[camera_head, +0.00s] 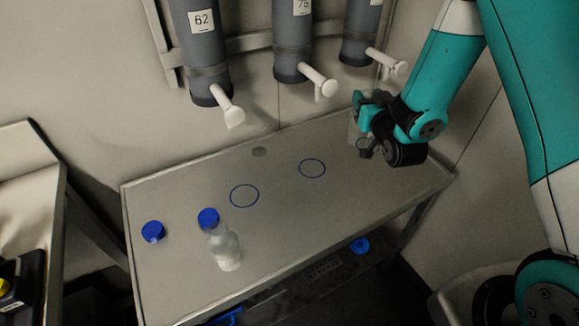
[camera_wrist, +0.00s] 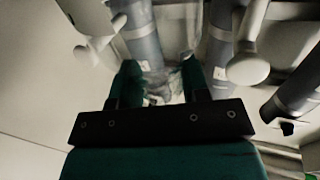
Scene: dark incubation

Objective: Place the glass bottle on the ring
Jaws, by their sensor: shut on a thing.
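My gripper (camera_head: 366,122) is over the right back part of the bench, near the wall, shut on a clear glass bottle (camera_head: 355,130). The bottle is mostly hidden by the gripper; in the wrist view it shows as a blurred, see-through shape (camera_wrist: 160,88) between the fingers. Its tilt and any cap are hard to tell. Two blue rings are marked on the bench: one right of centre (camera_head: 312,178), nearer the gripper, and one further left (camera_head: 244,207). Both are empty. The gripper is to the right of both rings.
A second clear bottle (camera_head: 225,250) with a blue cap stands at the bench's front left. A loose blue cap (camera_head: 153,231) lies left of it. Grey cylinders (camera_head: 292,45) with white taps (camera_head: 318,82) hang on the wall above the bench (camera_head: 300,228).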

